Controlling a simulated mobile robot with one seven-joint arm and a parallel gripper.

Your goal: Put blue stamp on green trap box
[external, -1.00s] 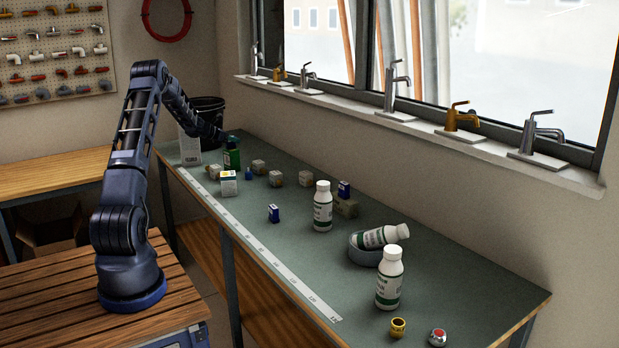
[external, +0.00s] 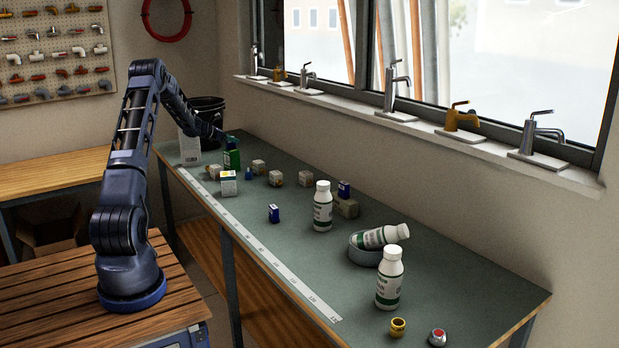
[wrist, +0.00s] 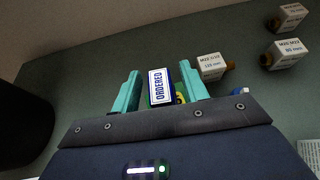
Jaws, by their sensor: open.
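The blue stamp (wrist: 161,85), a blue-edged block with a white face reading "ORDERED", shows in the wrist view between my fingers. It appears to rest on the green trap box (wrist: 179,98), of which a green edge and a yellow patch show below it. My gripper (wrist: 158,91) is open, one teal finger on each side of the stamp, with gaps visible. In the external view the green trap box (external: 232,160) stands upright at the far end of the bench, under my gripper (external: 225,138). The stamp is too small to make out clearly there.
Small labelled boxes (external: 276,178) stand right of the green box, and a white box (external: 228,187) stands in front.

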